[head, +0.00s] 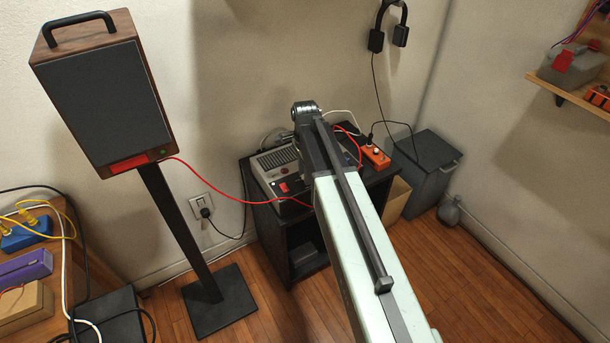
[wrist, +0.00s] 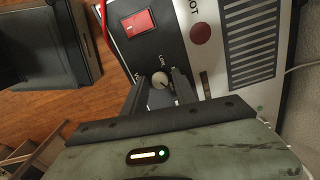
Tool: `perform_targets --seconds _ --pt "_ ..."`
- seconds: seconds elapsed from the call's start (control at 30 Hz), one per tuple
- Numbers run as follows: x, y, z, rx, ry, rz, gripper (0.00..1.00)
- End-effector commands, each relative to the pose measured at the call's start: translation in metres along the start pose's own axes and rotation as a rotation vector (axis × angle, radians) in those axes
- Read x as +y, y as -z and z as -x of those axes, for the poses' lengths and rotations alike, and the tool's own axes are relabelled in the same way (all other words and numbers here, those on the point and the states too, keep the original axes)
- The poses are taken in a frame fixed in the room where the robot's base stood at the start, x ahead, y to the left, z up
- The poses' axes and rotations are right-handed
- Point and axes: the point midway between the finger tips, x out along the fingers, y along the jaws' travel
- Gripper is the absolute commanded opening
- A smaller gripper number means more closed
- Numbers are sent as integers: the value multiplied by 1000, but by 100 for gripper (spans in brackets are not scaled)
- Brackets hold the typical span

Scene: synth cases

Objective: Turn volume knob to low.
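A small round pale knob (wrist: 160,80) with a pointer mark sits on the dark panel of a grey device (wrist: 205,75). Lettering beside it is partly covered; one word near it looks like "Low". My gripper (wrist: 159,76) has its two dark fingers apart, one on each side of the knob. I cannot tell whether they touch it. In the head view the device (head: 273,160) stands on a black cabinet (head: 271,228). My arm covers the knob and the gripper there.
A red switch (wrist: 138,22) and a red cable (wrist: 107,27) are near the knob. In the head view, an orange box (head: 376,156) is on the cabinet's right, and a tall speaker (head: 105,95) stands left. A grey bin (head: 428,170) is at right. The front floor is partly open.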

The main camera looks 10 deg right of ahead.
Motion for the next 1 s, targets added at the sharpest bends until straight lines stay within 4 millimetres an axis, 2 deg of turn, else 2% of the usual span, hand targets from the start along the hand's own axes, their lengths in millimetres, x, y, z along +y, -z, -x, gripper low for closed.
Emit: perform_targets --seconds 0.03,0.1,0.57,1.0 --pt "0 0 0 0 0 1 17" --pt "0 -1 0 0 0 1 0" --pt "0 0 0 0 0 82 0" --pt "0 0 0 0 0 451 0"
